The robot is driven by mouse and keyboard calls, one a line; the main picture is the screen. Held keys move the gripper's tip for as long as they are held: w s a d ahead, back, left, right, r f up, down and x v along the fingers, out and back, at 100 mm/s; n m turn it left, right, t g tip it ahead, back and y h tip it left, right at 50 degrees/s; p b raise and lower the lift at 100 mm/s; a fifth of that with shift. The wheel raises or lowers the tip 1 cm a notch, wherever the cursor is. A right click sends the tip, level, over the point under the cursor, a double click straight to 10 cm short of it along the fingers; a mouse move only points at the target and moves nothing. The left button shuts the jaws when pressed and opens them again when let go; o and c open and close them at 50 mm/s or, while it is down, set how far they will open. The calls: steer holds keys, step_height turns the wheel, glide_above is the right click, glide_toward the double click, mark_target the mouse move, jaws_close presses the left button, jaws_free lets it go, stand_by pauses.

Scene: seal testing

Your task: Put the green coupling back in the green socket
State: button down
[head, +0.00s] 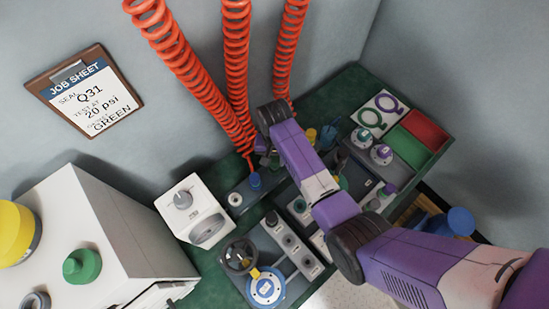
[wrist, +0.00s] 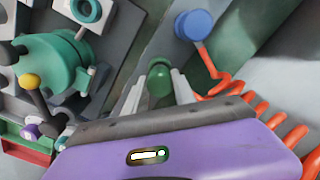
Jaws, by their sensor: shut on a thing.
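The green coupling (wrist: 159,82) is between the pale fingers of my gripper (wrist: 158,88) in the wrist view. My gripper is shut on it. Behind it runs a dark grey strip (wrist: 185,58) with a blue coupling (wrist: 195,24) on it, apart from the green one. In the head view my gripper (head: 264,148) is at the back of the bench, by the strip (head: 244,190) and blue coupling (head: 254,180). My arm covers the strip's far end there. I cannot make out the green socket, nor tell whether the coupling touches the strip.
Red coiled hoses (head: 236,60) hang behind the strip, close to my gripper. A white gauge box (head: 192,207) stands left of the strip. A green round fixture (wrist: 52,65) with a yellow-knobbed lever (wrist: 32,81) is at the left in the wrist view. Red and green trays (head: 424,131) lie at the right.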

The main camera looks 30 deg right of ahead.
steer(key=shift+f+b, duration=0.3)
steer(key=shift+f, duration=0.25)
steer(key=c, duration=0.9)
jaws_free()
steer(key=shift+c, duration=0.2)
steer(key=shift+r, duration=3.95)
steer(key=shift+w, duration=0.1)
